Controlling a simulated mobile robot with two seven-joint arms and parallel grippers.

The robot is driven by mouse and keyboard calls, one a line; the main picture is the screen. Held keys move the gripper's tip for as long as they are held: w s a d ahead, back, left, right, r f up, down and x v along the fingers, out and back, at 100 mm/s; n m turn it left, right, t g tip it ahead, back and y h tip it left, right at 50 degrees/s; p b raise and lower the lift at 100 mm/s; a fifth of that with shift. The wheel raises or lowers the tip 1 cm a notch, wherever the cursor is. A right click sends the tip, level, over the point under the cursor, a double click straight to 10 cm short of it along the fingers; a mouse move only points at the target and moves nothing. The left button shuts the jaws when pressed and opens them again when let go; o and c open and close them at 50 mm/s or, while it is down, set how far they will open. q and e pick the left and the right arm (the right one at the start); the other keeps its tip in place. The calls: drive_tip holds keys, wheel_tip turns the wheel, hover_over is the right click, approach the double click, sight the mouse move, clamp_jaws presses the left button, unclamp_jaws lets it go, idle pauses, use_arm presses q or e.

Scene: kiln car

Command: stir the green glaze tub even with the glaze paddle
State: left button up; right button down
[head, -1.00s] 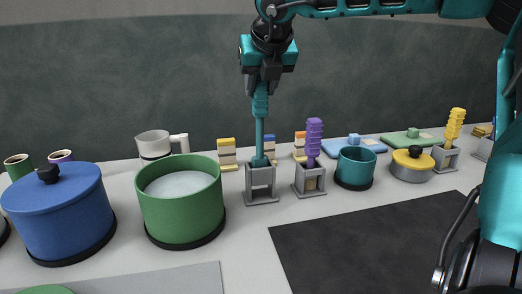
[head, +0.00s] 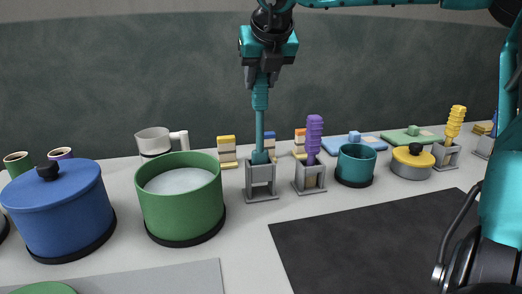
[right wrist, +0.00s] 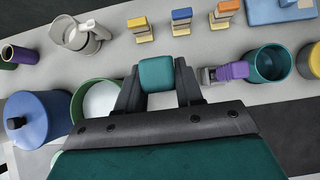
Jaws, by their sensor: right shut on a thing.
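The green glaze tub (head: 182,212) stands open left of centre, with a pale, whitish surface inside; it also shows in part in the right wrist view (right wrist: 78,104). My right gripper (head: 262,78) is shut on the handle of a teal paddle (head: 260,128), right of and above the tub. The paddle hangs upright, with its lower end at the top of a grey stand (head: 261,181); I cannot tell how much of it is inside. In the right wrist view the teal handle (right wrist: 156,75) sits between the fingers. My left gripper is not in view.
A blue lidded pot (head: 60,212) is left of the tub and a white mug (head: 154,142) behind it. A purple-handled tool (head: 314,138) in a stand, a teal cup (head: 356,166) and a yellow-lidded pot (head: 411,168) are to the right. A dark mat (head: 375,240) lies bare in front.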

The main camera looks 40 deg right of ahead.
drive_tip(key=shift+r, duration=0.15)
drive_tip(key=shift+r+p, duration=0.9)
drive_tip(key=shift+r, duration=0.9)
drive_tip(key=shift+r+p, duration=1)
drive_tip(key=shift+r, duration=0.6)
idle(0.4)
